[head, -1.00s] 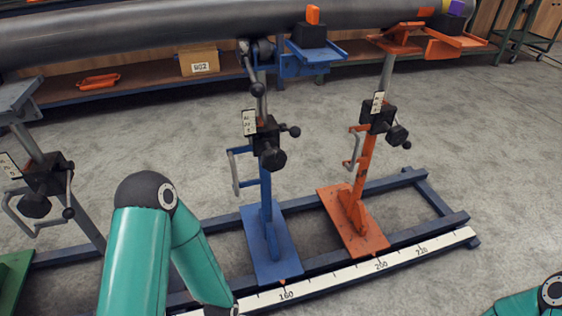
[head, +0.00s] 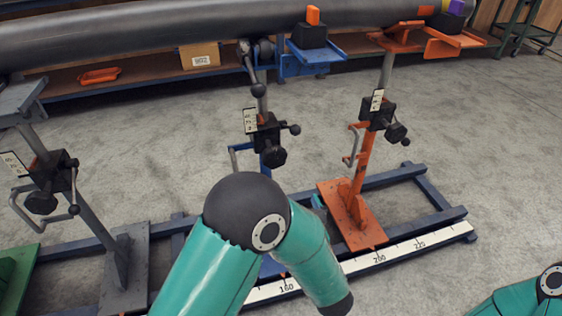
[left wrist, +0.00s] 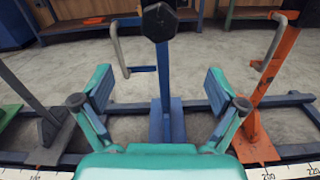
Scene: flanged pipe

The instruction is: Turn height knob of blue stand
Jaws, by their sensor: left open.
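The blue stand's blue bracket (head: 310,60) is under the pipe in the head view, with my left arm covering much of its lower part. Its black height knob (head: 274,157) is on the black clamp block of the post, just above my left elbow in the picture. In the left wrist view the knob (left wrist: 160,21) is at the top centre, beyond the fingers, with the blue post (left wrist: 164,85) below it. My left gripper (left wrist: 158,85) is open and empty, apart from the knob. My right gripper is out of view; only part of the right arm shows.
An orange stand (head: 362,170) is close on the right and a grey stand (head: 75,205) on the left. A bent handle (left wrist: 118,48) hangs left of the knob. The dark pipe (head: 170,35) crosses above. A ruled floor rail (head: 400,250) runs along the front.

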